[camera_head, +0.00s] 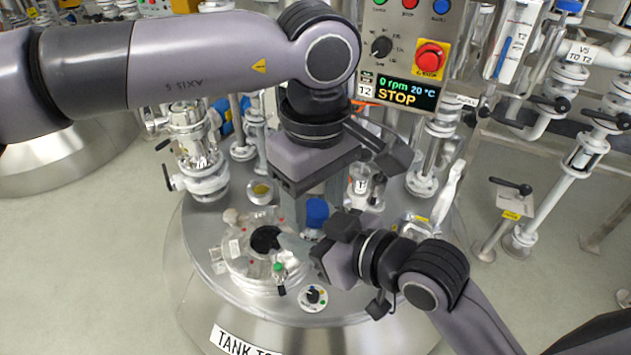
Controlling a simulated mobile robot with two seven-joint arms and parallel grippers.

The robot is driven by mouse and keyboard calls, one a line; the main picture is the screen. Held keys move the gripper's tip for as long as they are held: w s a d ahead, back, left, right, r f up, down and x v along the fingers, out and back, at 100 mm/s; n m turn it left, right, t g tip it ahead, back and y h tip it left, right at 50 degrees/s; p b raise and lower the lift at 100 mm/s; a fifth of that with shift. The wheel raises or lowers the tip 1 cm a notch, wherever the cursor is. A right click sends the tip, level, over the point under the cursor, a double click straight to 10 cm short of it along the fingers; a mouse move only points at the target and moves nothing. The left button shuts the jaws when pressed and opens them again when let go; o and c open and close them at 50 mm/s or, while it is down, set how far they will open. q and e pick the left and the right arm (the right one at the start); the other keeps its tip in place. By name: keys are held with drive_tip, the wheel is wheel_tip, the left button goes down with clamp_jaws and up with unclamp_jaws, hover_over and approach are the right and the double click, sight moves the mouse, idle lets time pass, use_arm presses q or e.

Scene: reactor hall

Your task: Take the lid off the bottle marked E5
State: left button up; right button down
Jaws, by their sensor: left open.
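A blue lid (317,212) shows between the fingers of my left gripper (312,208). The bottle body under it is mostly hidden by my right gripper, and no E5 mark can be read. My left gripper points down and is open, with one finger to each side of the blue lid; I cannot tell whether it touches. My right gripper (300,248) comes in from the lower right, just below the lid, pointing left. Its fingertips are partly hidden, so I cannot tell whether it holds the bottle.
The steel tank top (215,265) carries a round hatch with a dark opening (266,239), a small knob dial (314,296) and valves around its rim. A control panel (405,60) reading STOP stands behind. Pipes and valves crowd the right; floor is free at left.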

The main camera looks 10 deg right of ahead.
use_arm(q)
clamp_jaws()
drive_tip(key=shift+n, duration=1.8)
drive_tip(key=shift+o, duration=0.3)
unclamp_jaws()
